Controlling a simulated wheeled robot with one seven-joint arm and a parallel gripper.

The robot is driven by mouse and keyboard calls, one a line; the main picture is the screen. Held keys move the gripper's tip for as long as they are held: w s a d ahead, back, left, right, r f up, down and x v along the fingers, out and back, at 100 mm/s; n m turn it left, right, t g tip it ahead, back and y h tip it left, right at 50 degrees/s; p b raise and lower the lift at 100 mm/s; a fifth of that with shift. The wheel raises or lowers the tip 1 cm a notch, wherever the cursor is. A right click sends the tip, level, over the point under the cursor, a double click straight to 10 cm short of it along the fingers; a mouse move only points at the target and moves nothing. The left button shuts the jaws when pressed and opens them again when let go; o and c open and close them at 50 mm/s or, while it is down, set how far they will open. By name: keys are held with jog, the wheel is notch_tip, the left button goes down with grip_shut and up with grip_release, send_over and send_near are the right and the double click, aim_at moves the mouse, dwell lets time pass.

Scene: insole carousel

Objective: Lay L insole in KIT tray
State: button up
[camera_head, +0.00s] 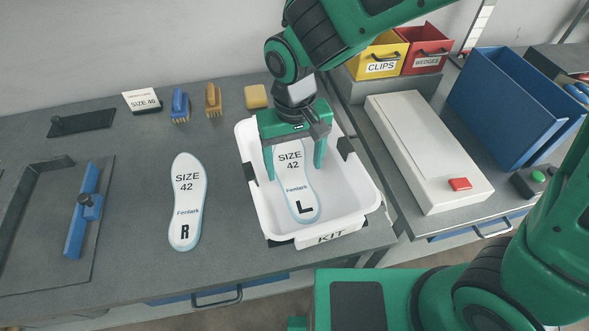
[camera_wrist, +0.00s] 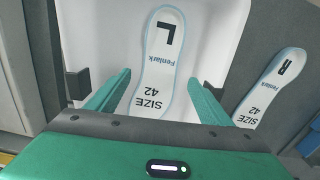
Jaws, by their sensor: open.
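The L insole (camera_head: 297,187), white with a pale blue edge and marked size 42, Fenlark and L, lies inside the white KIT tray (camera_head: 352,212). My gripper (camera_head: 294,176) is above the tray with its fingers apart, one on each side of the insole's upper part. In the wrist view the L insole (camera_wrist: 160,62) lies between the open fingers of my gripper (camera_wrist: 160,92), with gaps on both sides. The R insole (camera_head: 186,205) lies flat on the grey table left of the tray, and also shows in the wrist view (camera_wrist: 268,88).
A fixture with a blue bar (camera_head: 82,212) is at the left. Two brushes (camera_head: 197,103), a size 40 card (camera_head: 142,101) and a yellow block (camera_head: 256,96) stand at the back. Right are a white box with a red button (camera_head: 425,150), blue bin (camera_head: 505,110), and CLIPS and WEDGES bins (camera_head: 381,58).

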aim_at(294, 182)
notch_tip(294, 182, up, 8)
jog(key=shift+f, duration=0.1)
jog(key=w+d+r+m, duration=0.2)
jog(key=d+m, duration=0.3)
jog(key=d, duration=2.2)
jog(key=s+d+f+m, duration=0.1)
jog(key=s+d+m, duration=0.4)
jog(key=s+d, duration=0.9)
jog(key=shift+s+d, duration=0.2)
jog(key=shift+d, duration=0.4)
